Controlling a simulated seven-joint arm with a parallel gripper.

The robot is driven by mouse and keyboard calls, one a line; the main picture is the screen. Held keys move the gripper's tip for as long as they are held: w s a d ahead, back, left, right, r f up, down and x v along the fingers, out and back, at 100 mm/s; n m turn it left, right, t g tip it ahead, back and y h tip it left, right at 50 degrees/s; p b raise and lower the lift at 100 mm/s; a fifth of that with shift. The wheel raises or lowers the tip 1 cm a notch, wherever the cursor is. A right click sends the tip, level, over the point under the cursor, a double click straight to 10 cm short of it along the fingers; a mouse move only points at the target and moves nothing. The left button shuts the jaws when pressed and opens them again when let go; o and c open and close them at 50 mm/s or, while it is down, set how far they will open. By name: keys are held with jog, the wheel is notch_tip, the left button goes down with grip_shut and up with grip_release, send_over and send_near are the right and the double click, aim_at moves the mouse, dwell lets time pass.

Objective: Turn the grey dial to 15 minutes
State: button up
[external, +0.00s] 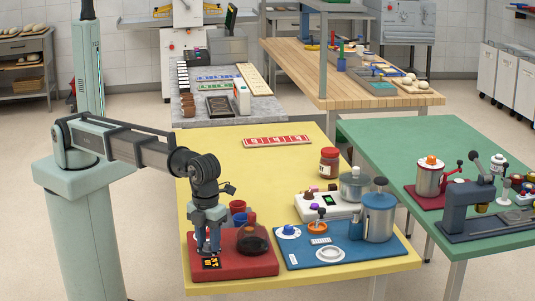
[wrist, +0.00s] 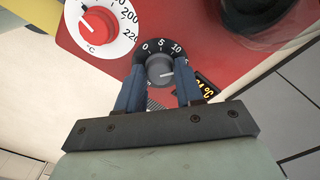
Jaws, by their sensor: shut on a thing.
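The grey dial (wrist: 158,66) sits on a black scale on the red base (wrist: 215,60). Its scale shows 0, 5 and 10; the marks further round to the right are covered by a finger. My gripper (wrist: 161,72) is shut on the dial, one blue finger on each side. In the external view my gripper (external: 208,250) is low over the left part of the red base (external: 255,267) and hides the dial.
A red dial (wrist: 98,25) with a white °C scale lies just left of the grey one. A dark round pot (external: 252,239) stands on the base's right. A blue mat (external: 295,261) with several things lies to the right.

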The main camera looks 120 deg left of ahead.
aim_at(208, 243)
jog(key=o, duration=1)
notch_tip(208, 243, up, 14)
jog(key=shift+f, duration=0.1)
dwell(0.7)
